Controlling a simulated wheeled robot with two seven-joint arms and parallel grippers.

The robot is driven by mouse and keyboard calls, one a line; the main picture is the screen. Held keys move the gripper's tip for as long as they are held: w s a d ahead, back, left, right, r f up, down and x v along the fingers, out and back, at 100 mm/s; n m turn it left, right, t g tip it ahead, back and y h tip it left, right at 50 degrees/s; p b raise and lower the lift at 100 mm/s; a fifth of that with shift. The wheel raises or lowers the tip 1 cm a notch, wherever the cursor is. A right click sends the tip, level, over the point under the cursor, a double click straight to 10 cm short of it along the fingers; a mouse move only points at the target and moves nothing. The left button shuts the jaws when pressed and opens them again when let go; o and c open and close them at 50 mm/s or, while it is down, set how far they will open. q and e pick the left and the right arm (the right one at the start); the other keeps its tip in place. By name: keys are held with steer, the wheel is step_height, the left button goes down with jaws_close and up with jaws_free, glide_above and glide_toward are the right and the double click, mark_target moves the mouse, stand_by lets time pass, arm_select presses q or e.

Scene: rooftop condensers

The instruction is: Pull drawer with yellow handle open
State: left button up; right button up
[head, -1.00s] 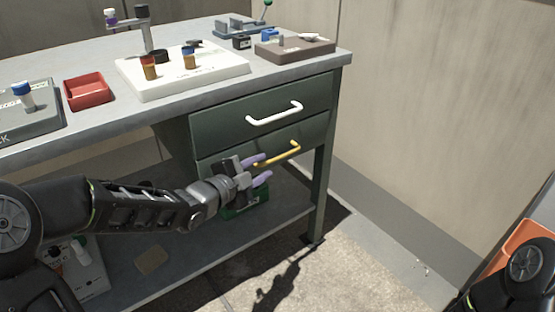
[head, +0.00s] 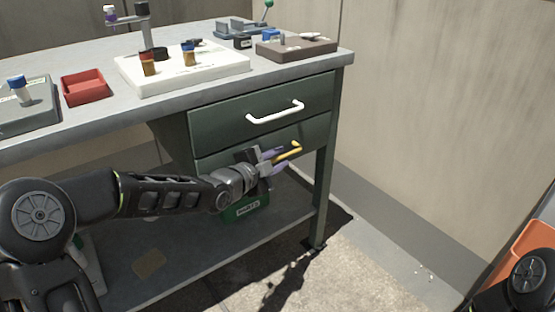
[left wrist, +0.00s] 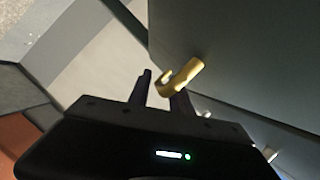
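The lower green drawer (head: 317,133) under the workbench carries the yellow handle (head: 291,152); its front looks flush with the cabinet. My left gripper (head: 275,159) is at this handle, covering its left part in the head view. Its two purple fingers are apart, one higher than the other. In the left wrist view the yellow handle (left wrist: 187,73) is at the fingertips, its near end between the open fingers (left wrist: 160,88). I cannot tell whether the fingers touch it. My right gripper is out of view.
The upper drawer with a white handle (head: 275,112) is right above. A green box (head: 245,207) stands on the lower shelf (head: 190,262) below the gripper. The bench leg (head: 322,190) is just right of the drawer. Open floor lies in front.

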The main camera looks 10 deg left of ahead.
arm_select(q)
jaws_close()
stand_by(1.1)
